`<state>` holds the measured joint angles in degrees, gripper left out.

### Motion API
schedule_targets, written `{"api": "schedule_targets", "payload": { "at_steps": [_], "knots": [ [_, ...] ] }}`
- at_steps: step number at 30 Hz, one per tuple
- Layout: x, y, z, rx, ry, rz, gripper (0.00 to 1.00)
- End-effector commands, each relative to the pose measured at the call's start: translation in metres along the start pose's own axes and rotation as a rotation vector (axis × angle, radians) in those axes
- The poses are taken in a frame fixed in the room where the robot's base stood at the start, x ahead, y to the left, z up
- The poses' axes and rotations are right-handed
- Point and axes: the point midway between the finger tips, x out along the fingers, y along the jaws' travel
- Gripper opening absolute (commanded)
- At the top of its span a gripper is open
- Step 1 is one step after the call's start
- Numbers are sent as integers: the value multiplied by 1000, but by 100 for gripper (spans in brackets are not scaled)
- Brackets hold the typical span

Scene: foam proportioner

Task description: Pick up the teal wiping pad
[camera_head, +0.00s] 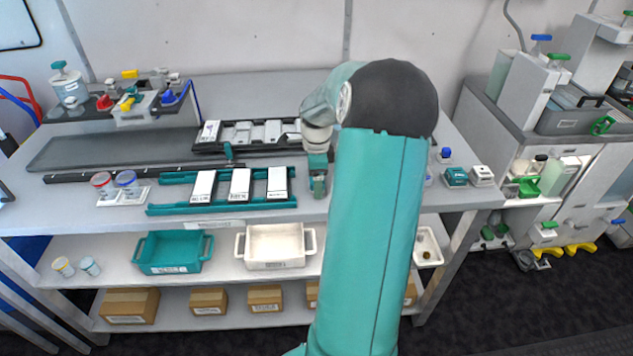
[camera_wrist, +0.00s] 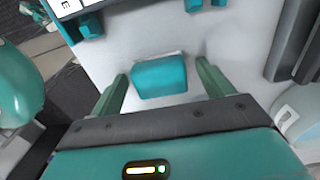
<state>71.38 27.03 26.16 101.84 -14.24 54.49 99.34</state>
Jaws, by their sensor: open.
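The teal wiping pad (camera_wrist: 160,76) lies on the light grey bench top in the wrist view, a small block with a pale strip along its far edge. My gripper (camera_wrist: 161,84) is open, one teal finger to the left of the pad and one to the right, with visible gaps on both sides. Nothing is held. In the head view my gripper (camera_head: 318,178) points down over the bench, just right of the teal rack. I cannot make out the pad apart from the gripper there.
A teal rack (camera_head: 222,209) with white labelled cartridges stands close left of my gripper. A dark rack (camera_head: 240,146) lies behind it. Two small boxes, teal (camera_head: 455,176) and white (camera_head: 482,175), sit at the bench's right end. Trays (camera_head: 275,245) stand on the shelf below.

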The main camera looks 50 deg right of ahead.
Motion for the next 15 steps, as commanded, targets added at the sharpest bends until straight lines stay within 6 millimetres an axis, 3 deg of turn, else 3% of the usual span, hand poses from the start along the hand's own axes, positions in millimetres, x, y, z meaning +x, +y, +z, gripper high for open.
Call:
{"api": "schedule_targets", "payload": {
  "at_steps": [6,13,15],
  "knots": [
    [0,0,0,0,0,-1,78],
    [0,0,0,0,0,-1,33],
    [0,0,0,0,0,-2,32]
  ]
}}
